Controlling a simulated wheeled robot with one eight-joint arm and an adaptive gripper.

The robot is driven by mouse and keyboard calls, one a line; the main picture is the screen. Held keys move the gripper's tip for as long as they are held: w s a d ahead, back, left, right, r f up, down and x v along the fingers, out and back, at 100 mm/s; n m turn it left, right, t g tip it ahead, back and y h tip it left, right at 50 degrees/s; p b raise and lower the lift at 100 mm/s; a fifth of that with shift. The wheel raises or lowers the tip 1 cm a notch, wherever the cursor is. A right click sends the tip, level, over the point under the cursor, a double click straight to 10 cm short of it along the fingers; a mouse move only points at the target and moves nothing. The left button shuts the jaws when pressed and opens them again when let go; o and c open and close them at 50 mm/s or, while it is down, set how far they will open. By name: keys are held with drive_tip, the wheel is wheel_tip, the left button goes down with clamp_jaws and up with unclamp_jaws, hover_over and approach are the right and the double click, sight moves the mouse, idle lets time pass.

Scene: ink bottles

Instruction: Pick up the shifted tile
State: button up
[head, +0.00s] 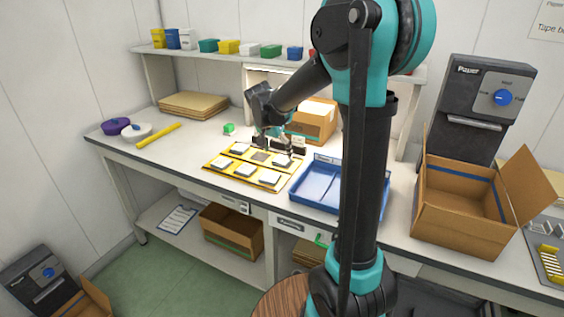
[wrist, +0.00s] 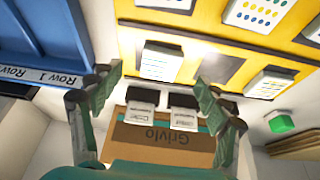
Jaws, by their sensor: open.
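A yellow board (head: 209,166) on the bench carries two rows of white, dotted tiles and one dark grey square (head: 261,156) with no tile on it. The grey square also shows in the wrist view (wrist: 222,68). The back-row tile nearest the blue tray (head: 282,160) has yellow dots in the wrist view (wrist: 160,62). My gripper (head: 277,146) is above that end of the back row. In the wrist view my gripper (wrist: 160,86) has its fingers spread, with this tile seen between them and nothing held. I cannot tell whether they touch anything.
Beside the board is a blue tray (head: 316,208) labelled Row 1. A green block (head: 229,128) is behind left. Bare bench lies left of the board.

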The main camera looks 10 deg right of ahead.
sight(282, 159)
drive_tip(key=x, duration=0.4)
drive_tip(key=shift+w+d+r, duration=0.15)
drive_tip(key=shift+w, duration=0.3)
drive_tip(key=shift+w+d+f, duration=0.15)
drive_tip(key=shift+f, duration=0.4)
drive_tip(key=shift+c, duration=0.6)
drive_tip(key=c, duration=1.2)
